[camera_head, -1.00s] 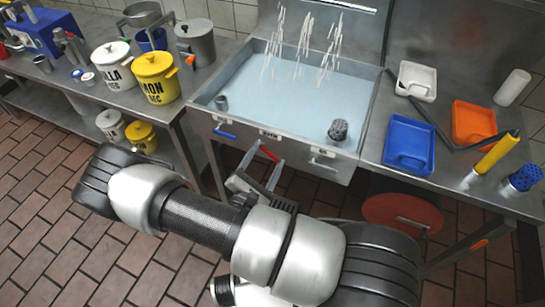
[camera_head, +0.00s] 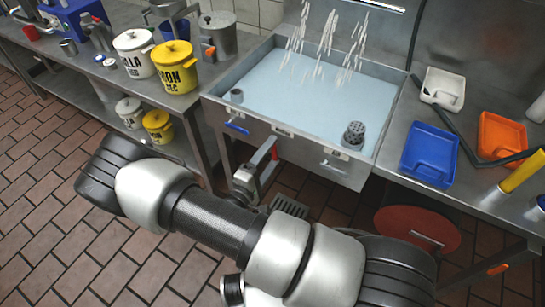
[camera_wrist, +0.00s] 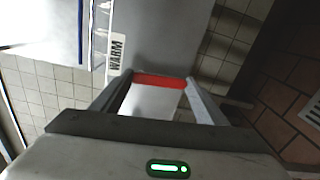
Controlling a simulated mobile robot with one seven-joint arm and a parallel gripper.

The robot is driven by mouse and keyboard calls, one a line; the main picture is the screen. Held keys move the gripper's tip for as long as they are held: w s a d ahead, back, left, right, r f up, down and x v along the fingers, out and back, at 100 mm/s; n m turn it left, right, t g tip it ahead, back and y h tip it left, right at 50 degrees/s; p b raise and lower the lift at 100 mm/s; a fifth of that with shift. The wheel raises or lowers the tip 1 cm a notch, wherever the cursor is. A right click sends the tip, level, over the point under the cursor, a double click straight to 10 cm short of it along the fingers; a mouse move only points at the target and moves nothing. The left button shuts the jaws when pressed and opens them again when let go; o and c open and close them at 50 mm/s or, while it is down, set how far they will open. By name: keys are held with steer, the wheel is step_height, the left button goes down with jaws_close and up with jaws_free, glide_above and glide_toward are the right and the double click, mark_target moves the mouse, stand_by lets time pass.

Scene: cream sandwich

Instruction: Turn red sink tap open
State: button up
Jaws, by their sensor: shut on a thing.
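The red tap handle (camera_head: 274,153) is on the front of the sink, below the WARM label (camera_head: 283,131). My gripper (camera_head: 272,147) reaches up to it from below and is shut on it. In the wrist view the red handle (camera_wrist: 160,81) lies crosswise between my two finger ends (camera_wrist: 160,86), with the WARM label (camera_wrist: 117,52) at upper left. The handle's base is hidden. The sink basin (camera_head: 215,98) holds pale blue water, with white streams above it.
A blue handle (camera_head: 236,128) is on the sink front to the left. Yellow (camera_head: 175,72) and white (camera_head: 136,57) canisters stand on the left counter. A blue tray (camera_head: 429,153) is on the right counter. A red round object (camera_head: 417,226) is under the right counter.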

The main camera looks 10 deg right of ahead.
steer(key=shift+a+m, duration=0.1)
steer(key=shift+m, duration=0.4)
steer(key=o, duration=1.5)
steer(key=v, duration=1.7)
steer(key=shift+a+r, duration=0.1)
